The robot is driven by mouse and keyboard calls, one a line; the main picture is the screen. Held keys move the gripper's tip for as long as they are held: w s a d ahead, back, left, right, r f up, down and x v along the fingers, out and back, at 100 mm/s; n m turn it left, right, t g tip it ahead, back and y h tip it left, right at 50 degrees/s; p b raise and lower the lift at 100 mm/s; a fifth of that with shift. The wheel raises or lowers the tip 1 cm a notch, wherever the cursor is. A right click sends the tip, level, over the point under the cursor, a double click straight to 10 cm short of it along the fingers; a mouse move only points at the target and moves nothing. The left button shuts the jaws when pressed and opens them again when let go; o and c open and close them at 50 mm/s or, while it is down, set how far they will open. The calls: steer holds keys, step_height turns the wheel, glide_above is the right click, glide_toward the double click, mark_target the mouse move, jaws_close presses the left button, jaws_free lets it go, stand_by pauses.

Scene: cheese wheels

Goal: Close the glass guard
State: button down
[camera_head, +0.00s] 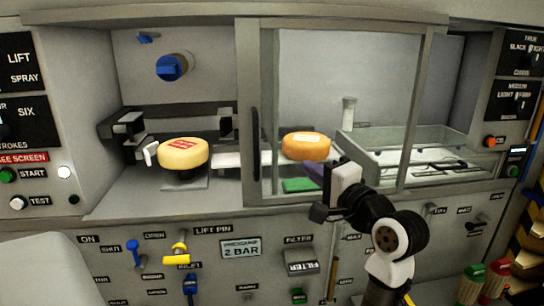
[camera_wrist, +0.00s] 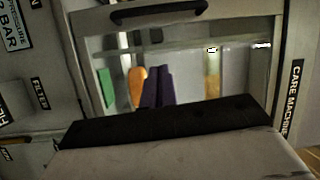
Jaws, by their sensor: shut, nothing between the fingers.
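The glass guard (camera_head: 268,60) is a framed clear pane across the middle of the machine's front. A black vertical handle (camera_head: 255,145) is on its left edge. In the wrist view the guard's handle (camera_wrist: 158,12) lies across the top, with the glass below it. The bay left of the guard is uncovered. My gripper (camera_head: 313,172) is shut and empty, with purple fingers. It is in front of the glass, right of and a little below the handle, apart from it. The fingers also show in the wrist view (camera_wrist: 158,88). I cannot tell whether they touch the glass.
A yellow cheese wheel (camera_head: 183,153) sits in the uncovered left bay. An orange cheese wheel (camera_head: 306,146) and a green block (camera_head: 302,185) are behind the glass. A blue knob (camera_head: 171,67) is on the back wall. Switches and a yellow lever (camera_head: 180,252) line the panel below.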

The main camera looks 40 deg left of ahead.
steer(key=m+g, duration=0.1)
steer(key=p, duration=0.3)
glide_toward(271, 163)
steer(key=a+r, duration=0.1)
steer(key=a, duration=0.1)
steer(key=w+a+r, duration=0.1)
steer(key=a+r, duration=0.1)
steer(key=shift+w+r, duration=0.15)
steer(key=shift+r, duration=0.15)
steer(key=shift+s+a+f+p, duration=0.15)
steer(key=shift+s+a, duration=0.2)
steer(key=shift+s, duration=0.5)
steer(key=shift+s+a+r+p, duration=0.15)
steer(key=shift+s+a, duration=0.15)
steer(key=shift+s, duration=0.55)
steer(key=shift+a+f, duration=0.1)
